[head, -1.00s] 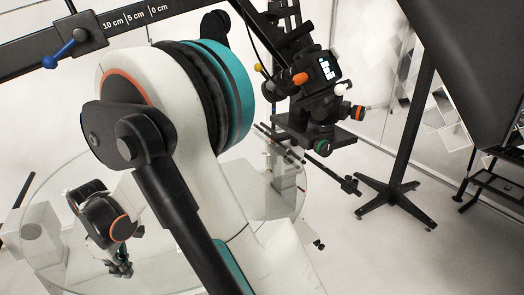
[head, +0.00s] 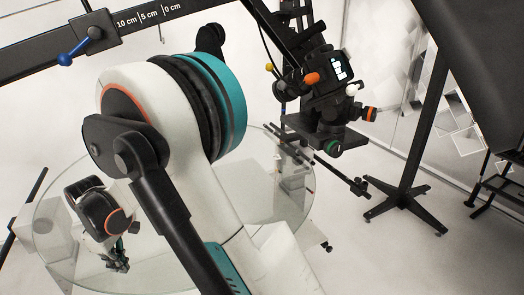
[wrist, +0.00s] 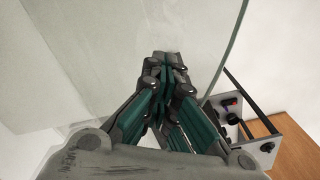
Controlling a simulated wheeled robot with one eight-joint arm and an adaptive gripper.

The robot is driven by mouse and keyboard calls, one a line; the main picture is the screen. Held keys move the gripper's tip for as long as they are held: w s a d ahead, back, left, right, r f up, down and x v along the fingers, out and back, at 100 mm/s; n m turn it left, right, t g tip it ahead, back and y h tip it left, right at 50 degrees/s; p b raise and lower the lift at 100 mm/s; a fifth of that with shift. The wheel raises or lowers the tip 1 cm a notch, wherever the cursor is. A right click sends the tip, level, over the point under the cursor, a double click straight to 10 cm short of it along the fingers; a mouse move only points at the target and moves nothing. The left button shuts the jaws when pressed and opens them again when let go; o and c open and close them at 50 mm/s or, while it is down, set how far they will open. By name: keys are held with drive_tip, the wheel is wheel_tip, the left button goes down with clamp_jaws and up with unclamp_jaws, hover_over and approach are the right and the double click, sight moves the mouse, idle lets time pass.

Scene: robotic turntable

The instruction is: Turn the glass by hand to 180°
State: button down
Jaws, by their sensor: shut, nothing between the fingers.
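The glass (head: 225,225) is a large round clear plate, seen behind and below my arm in the head view. In the wrist view the glass (wrist: 105,50) fills the upper left, and its curved greenish edge runs down on the right. My gripper (head: 121,266) is over the left part of the glass in the head view. In the wrist view my gripper (wrist: 167,58) is shut and empty, with its fingertips together over the glass, inside the edge. I cannot tell whether the tips touch the surface. My arm hides much of the middle of the glass.
A grey panel with knobs (wrist: 240,130) lies beyond the glass edge, near a wooden surface (wrist: 290,145). A camera on a geared mount (head: 322,85) hangs at upper right, with a black stand (head: 403,190) behind. A scale-marked rail (head: 130,22) crosses the upper left.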

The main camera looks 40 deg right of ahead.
sight(96, 264)
drive_tip(key=shift+w+a+f, duration=0.1)
drive_tip(key=shift+w+a, duration=0.4)
drive_tip(key=shift+w, duration=0.1)
drive_tip(key=shift+w+a, duration=1.05)
drive_tip(key=shift+w, duration=0.35)
drive_tip(key=shift+w+a, duration=0.5)
drive_tip(key=shift+w, duration=0.2)
drive_tip(key=shift+w+a, duration=0.5)
drive_tip(key=shift+w, duration=0.2)
